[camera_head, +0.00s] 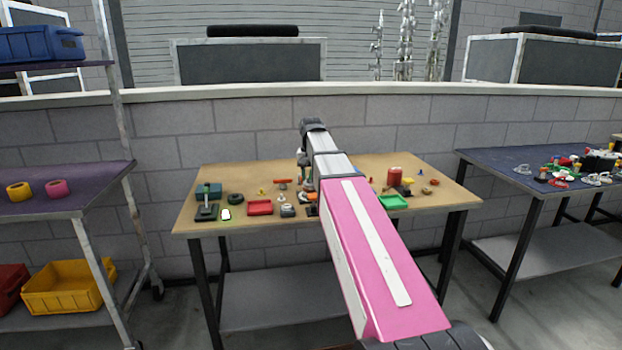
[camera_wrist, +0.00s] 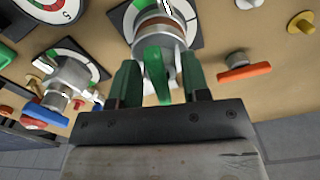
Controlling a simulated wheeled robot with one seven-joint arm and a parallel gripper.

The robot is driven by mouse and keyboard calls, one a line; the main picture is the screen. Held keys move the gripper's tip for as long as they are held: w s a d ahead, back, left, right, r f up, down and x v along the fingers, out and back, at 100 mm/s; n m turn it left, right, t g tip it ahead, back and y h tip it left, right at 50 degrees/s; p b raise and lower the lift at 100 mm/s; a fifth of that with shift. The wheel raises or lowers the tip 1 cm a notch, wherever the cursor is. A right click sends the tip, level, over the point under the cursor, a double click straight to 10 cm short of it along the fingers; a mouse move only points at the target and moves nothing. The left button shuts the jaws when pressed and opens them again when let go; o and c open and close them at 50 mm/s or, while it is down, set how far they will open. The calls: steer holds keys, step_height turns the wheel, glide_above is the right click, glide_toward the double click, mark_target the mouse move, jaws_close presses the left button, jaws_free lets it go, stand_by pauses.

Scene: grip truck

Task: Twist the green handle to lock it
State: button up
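The green handle (camera_wrist: 155,72) sits in the middle of the wrist view, on the front of a round metal fitting with a copper-coloured band (camera_wrist: 160,32). A dial plate with white, green and black areas (camera_wrist: 184,18) lies behind the fitting. My gripper (camera_wrist: 160,85) is open, with one dark green finger on each side of the handle. Gaps show between the handle and both fingers, so I see no grip on it. In the head view my pink and white arm reaches over the wooden table (camera_head: 240,178) and hides the handle and the fingertips.
In the wrist view, a metal valve with a blue handle (camera_wrist: 46,114) stands left, and an orange handle (camera_wrist: 244,72) and a yellow knob (camera_wrist: 301,22) sit right. Several small parts, including a red tray (camera_head: 260,207) and green tray (camera_head: 392,202), crowd the table.

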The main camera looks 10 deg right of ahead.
steer(key=shift+r, duration=3.75)
